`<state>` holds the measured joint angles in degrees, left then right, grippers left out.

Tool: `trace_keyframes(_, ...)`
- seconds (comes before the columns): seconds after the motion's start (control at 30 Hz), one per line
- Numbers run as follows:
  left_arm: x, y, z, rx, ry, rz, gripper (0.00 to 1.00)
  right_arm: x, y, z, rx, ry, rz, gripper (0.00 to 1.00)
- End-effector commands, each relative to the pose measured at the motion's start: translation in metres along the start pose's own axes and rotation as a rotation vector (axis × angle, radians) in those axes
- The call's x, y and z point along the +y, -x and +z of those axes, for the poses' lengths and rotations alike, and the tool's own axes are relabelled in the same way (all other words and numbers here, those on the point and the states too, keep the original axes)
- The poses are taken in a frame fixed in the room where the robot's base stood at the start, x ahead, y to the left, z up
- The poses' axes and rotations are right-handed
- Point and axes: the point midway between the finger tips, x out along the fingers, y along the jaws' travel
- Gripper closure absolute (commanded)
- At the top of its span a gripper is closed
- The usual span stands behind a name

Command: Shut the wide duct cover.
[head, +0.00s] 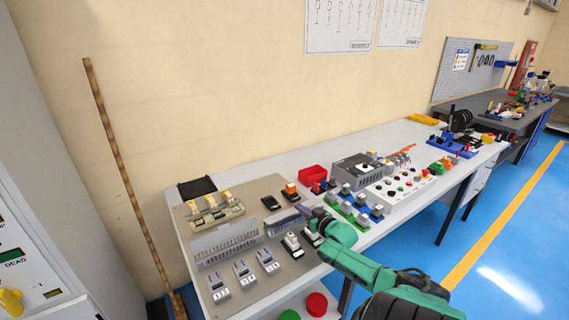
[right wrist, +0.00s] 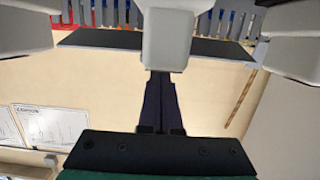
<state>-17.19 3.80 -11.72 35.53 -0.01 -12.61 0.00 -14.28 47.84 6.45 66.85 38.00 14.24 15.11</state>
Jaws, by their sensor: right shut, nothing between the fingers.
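A grey slotted duct (head: 283,223) stands on the bench plate, with a darker strip along its top. A longer, paler slotted duct (head: 228,248) stands to its left. My right gripper (head: 304,211) is at the right end of the shorter duct. In the right wrist view its dark fingers (right wrist: 160,100) are shut together and empty. A dark flat panel (right wrist: 105,40), probably a duct cover, crosses beyond the fingertips, with slotted duct teeth behind it. Whether the fingers touch it, and its exact angle, I cannot tell. My left gripper is not in view.
Small switch blocks (head: 292,244) stand close to my right gripper. Several breakers (head: 243,272) line the plate's front. A red bin (head: 312,175) and a grey power box (head: 362,168) stand to the right. Pale blocks (right wrist: 168,40) crowd the right wrist view.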

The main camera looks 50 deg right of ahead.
Motion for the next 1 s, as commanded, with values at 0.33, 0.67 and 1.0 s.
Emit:
trace_keyframes(0.33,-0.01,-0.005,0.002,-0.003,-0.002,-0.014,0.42,0.001,0.007,0.018,0.019,0.001,0.001,1.0)
trace_keyframes(0.67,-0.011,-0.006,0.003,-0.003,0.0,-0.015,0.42,0.0,0.009,0.023,0.02,0.001,0.0,1.0)
trace_keyframes(1.0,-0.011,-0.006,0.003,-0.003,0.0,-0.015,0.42,0.0,0.009,0.023,0.019,0.001,0.0,1.0)
